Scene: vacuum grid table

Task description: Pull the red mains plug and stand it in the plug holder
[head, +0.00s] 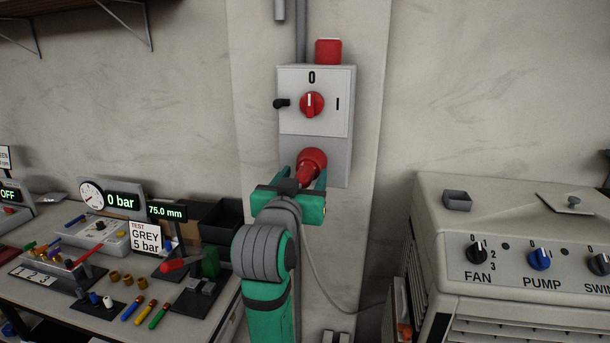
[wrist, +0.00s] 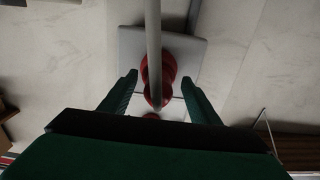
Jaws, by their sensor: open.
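The red mains plug (head: 313,160) sits in the lower part of the grey switch box (head: 343,150) on the wall. The box's red rotary knob (head: 312,104) points up to 0. My green gripper (head: 306,184) is open, with its fingers on either side of the plug. In the wrist view the fingers (wrist: 158,90) stand apart with gaps to the red plug (wrist: 150,92) between them. A grey cable (wrist: 153,35) crosses in front of the plug there. I cannot make out the plug holder with certainty.
A workbench at the left carries a gauge (head: 92,193), a display (head: 167,212), a GREY 5 bar sign (head: 145,236), a red-handled clamp (head: 180,263) and small parts. A machine with FAN and PUMP knobs (head: 540,259) stands at the right. A cable (head: 335,297) hangs beside my arm.

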